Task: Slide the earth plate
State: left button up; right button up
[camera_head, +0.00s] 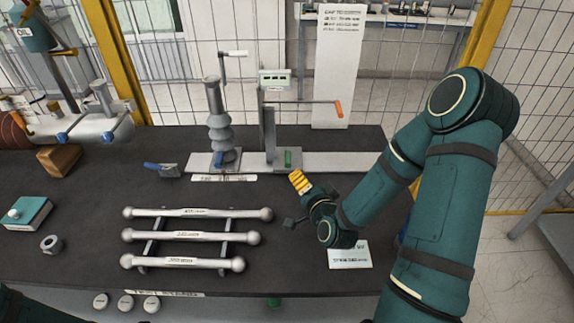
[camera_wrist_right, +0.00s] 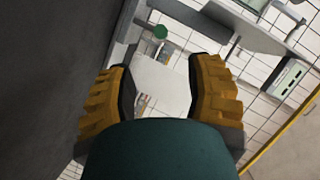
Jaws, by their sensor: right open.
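No part is readably marked as the earth plate; a long pale metal strip (camera_head: 340,162) lies flat along the back of the dark table. My right gripper (camera_head: 299,182) has yellow fingertips and is just in front of the strip, near the green piece. In the right wrist view the open fingers (camera_wrist_right: 160,92) have a gap between them, with a pale surface (camera_wrist_right: 163,85) beyond. My left gripper is out of view.
A rack of labelled grey bars (camera_head: 195,237) lies left of my right gripper. A white card (camera_head: 349,255) lies under my right forearm. A blue-handled tool (camera_head: 162,169), a wooden block (camera_head: 59,160) and a nut (camera_head: 51,244) are at the left. A wire fence stands behind.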

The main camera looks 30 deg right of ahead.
aim_at(289, 162)
jog(key=x, duration=1.3)
jog(key=shift+a, duration=0.1)
grip_shut()
jog(key=shift+r, duration=0.1)
